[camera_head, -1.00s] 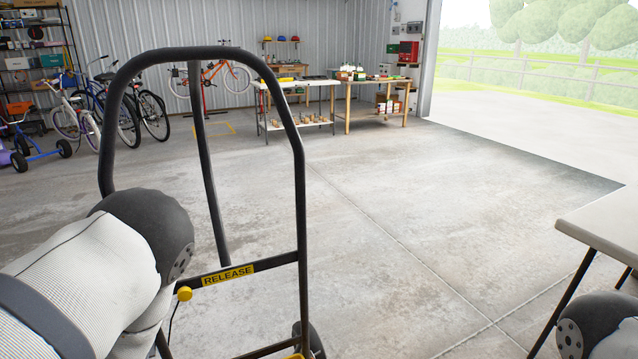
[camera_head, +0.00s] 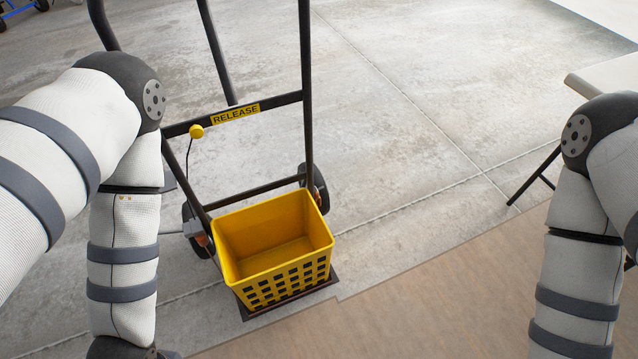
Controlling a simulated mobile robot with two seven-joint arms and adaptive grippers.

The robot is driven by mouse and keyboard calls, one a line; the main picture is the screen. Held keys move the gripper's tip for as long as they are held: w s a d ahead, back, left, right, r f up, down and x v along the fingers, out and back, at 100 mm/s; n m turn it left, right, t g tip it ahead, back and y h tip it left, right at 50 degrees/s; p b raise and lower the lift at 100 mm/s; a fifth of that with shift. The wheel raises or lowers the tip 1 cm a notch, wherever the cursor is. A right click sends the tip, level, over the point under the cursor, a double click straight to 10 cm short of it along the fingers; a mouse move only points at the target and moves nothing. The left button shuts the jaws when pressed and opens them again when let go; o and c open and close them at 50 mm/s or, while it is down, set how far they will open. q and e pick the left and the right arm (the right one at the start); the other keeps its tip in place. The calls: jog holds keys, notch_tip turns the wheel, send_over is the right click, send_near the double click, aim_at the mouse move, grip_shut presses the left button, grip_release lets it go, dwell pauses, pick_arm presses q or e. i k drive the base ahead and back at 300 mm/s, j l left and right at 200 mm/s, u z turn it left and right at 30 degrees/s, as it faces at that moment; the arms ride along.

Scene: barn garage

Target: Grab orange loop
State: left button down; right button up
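No orange loop can be made out in the head view. A black hand truck (camera_head: 255,188) stands in front of me, with a yellow RELEASE label (camera_head: 236,114) on its crossbar and a yellow knob (camera_head: 196,131) beside the label. An empty yellow crate (camera_head: 243,274) with a grid of holes sits on its base plate. A small orange part (camera_head: 203,240) shows by the left wheel, too small to tell what it is. My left arm hangs down left of the crate and my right arm hangs at the right edge.
A pale table (camera_head: 601,78) with black legs stands at the right, partly behind my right arm. A brown wooden floor area (camera_head: 430,310) lies in front, bare between my arms.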

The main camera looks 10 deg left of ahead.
aim_at(317, 198)
jog(key=i+l+u, duration=0.35)
jog(key=l, duration=0.45)
jog(key=l+u, duration=0.4)
jog(key=l, duration=0.4)
jog(key=i+l+u, duration=0.1)
jog(key=l+u, duration=0.25)
jog(key=l, duration=0.55)
